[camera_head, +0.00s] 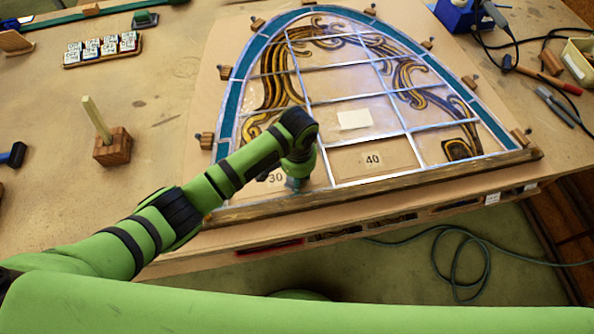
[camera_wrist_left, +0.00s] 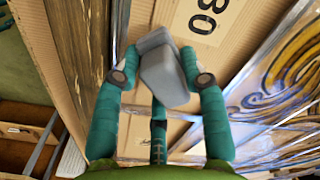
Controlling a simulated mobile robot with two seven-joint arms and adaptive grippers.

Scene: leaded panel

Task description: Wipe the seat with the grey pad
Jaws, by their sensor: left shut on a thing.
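My left gripper (camera_head: 297,183) is over the front left of the panel, pointing down at the seat marked 30. In the left wrist view its teal fingers (camera_wrist_left: 160,82) are shut on the grey pad (camera_wrist_left: 165,75), beside the printed number. I cannot tell whether the pad touches the seat. My right gripper is not in view.
A wooden rail (camera_head: 380,188) runs along the panel's front edge, and wooden blocks (camera_head: 225,72) line the arch. A wooden block with an upright stick (camera_head: 111,148) and a tray of small labelled tiles (camera_head: 102,49) stand left. Tools (camera_head: 550,85) and a blue stand (camera_head: 462,14) are right.

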